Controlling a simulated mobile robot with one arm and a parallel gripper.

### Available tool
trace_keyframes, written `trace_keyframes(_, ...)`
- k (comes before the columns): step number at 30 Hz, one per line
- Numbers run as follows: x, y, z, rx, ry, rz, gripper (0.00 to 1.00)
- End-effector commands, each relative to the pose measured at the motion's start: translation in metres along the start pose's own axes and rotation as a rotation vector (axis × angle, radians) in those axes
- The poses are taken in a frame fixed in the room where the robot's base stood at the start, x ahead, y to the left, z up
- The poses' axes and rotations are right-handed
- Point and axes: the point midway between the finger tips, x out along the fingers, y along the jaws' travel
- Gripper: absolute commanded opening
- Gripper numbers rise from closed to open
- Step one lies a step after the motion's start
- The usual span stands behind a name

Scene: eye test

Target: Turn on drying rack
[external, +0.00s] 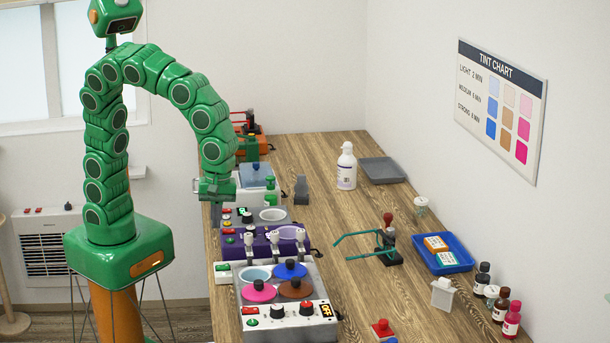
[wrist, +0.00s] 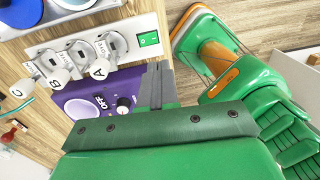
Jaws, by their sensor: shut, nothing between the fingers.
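No thing in view is labelled as a drying rack, and I cannot tell which it is. My gripper (external: 215,188) is shut and empty, above the counter's left edge near the grey and purple devices. In the wrist view my gripper's fingers (wrist: 156,85) are together beside the purple device (wrist: 75,103), which has a display reading OFF (wrist: 100,102) and a black knob (wrist: 125,104). I cannot tell whether they touch it.
A grey warmer with coloured lids (external: 290,288) stands in front. A blue tray (external: 466,266) and bottles (external: 500,305) stand right.

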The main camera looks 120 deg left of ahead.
Motion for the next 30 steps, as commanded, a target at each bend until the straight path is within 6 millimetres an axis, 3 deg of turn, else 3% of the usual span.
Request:
trace_keyframes(7,-0.022,-0.004,0.000,0.000,-0.003,0.004,0.00)
trace_keyframes(24,-0.024,-0.006,-0.001,0.005,-0.001,0.001,0.00)
trace_keyframes(30,-0.029,-0.022,-0.017,0.153,0.006,0.000,0.00)
